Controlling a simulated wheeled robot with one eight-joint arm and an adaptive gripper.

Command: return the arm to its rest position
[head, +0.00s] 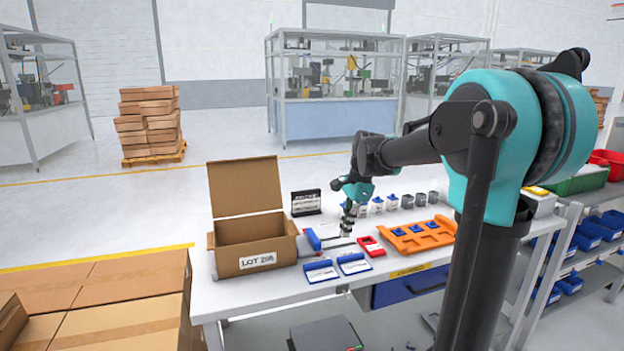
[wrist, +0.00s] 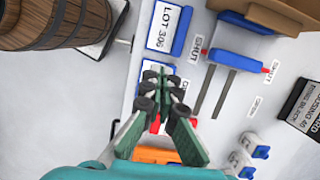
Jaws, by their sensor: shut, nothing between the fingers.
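My arm reaches out from the right over the white workbench (head: 222,298) in the head view. My gripper (head: 348,222) points down above the bench, between the open cardboard box and the orange tray. In the wrist view my gripper (wrist: 160,76) has its green fingers shut together at the tips, with nothing between them. It hides part of a blue-edged label plate (wrist: 150,72) and most of a red piece (wrist: 155,124) below.
The open cardboard box (head: 240,260) stands left on the bench. A wooden barrel (wrist: 50,18) shows in the wrist view.

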